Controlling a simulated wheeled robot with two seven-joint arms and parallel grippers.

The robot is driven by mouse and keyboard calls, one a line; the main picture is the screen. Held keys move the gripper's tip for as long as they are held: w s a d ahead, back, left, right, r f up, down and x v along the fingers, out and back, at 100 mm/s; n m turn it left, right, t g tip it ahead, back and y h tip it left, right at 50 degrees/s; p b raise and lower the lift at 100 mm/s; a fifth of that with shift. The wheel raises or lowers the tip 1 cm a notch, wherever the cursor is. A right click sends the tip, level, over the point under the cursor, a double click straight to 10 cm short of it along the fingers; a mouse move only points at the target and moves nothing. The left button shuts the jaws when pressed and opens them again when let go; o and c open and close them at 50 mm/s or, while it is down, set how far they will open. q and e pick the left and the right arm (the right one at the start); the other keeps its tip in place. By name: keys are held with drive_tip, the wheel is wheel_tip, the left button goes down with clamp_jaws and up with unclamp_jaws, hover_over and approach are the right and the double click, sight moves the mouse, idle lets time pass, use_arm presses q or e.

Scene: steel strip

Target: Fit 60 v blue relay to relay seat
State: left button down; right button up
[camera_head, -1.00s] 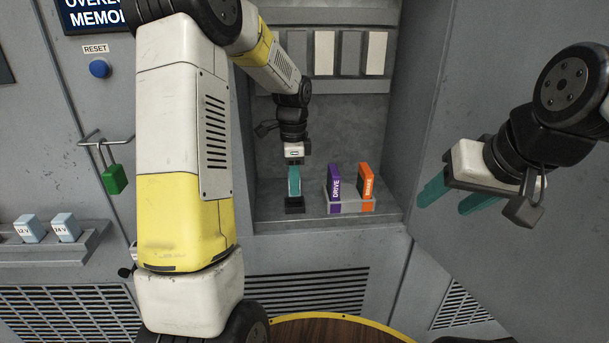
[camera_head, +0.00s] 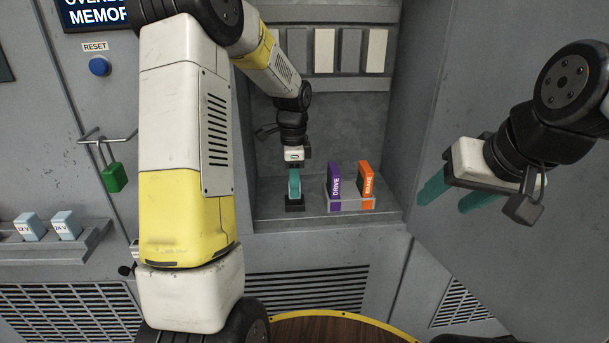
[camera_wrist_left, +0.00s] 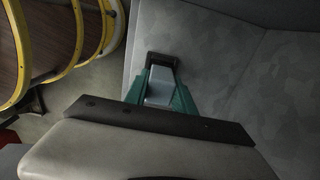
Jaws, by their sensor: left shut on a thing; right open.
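My left gripper (camera_head: 294,186) is in the cabinet alcove, pointing down, shut on a pale blue relay. The relay (camera_wrist_left: 160,88) shows between the teal fingers in the left wrist view. The black relay seat (camera_head: 294,204) stands on the alcove floor right below the fingers; it also shows in the left wrist view (camera_wrist_left: 161,58). The relay's lower end is at the seat, but I cannot tell how deep it sits. Its label is not visible. My right gripper (camera_head: 458,195) is open and empty at the right, its teal fingers apart.
A clear holder (camera_head: 350,205) with a purple DRIVE cartridge (camera_head: 335,186) and an orange cartridge (camera_head: 366,187) stands just right of the seat. Pale blue 12 V (camera_head: 30,227) and 24 V (camera_head: 66,225) relays sit on the left shelf (camera_head: 50,247). A green padlock (camera_head: 115,178) hangs above.

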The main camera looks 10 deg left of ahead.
use_arm(q)
drive_tip(key=shift+f, duration=0.85)
drive_tip(key=c, duration=1)
unclamp_jaws()
drive_tip(key=shift+o, duration=0.2)
wheel_tip(320, 180, up, 8)
drive_tip(key=shift+f, duration=0.15)
